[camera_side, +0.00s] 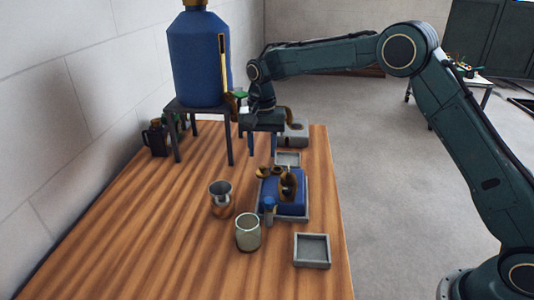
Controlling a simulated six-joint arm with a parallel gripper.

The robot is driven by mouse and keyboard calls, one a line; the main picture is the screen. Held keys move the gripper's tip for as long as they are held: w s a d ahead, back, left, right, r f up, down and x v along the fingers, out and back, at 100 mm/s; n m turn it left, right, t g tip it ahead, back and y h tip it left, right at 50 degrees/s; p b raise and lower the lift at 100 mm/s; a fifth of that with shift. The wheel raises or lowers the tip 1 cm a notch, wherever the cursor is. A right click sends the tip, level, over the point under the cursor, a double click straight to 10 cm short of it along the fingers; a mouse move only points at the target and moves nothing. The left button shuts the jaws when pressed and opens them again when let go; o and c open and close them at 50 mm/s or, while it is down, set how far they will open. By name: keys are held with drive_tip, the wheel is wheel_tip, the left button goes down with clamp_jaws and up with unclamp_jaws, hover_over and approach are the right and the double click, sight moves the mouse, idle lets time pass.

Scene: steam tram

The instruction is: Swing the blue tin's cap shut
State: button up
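A low blue box (291,205) with brass-coloured parts (288,184) on top sits on a grey tray (305,213) on the table. A big blue rounded vessel (198,60) with a brass top stands on a dark stand at the back left. I cannot tell for certain which is the blue tin, nor whether its cap is open. My gripper (250,112) is at the far end of the table, right of the big vessel and well behind the low box.
A copper-and-grey cup (221,199), a pale green cup (247,233) and a small blue bottle-like piece (269,209) stand near the low box. A square grey tray (312,251) lies in front. Dark jugs (155,138) stand at the left. The left front table (140,240) is clear.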

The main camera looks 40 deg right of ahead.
sight(262, 167)
drive_tip(key=shift+f, duration=2.7)
drive_tip(key=shift+c, duration=0.4)
clamp_jaws()
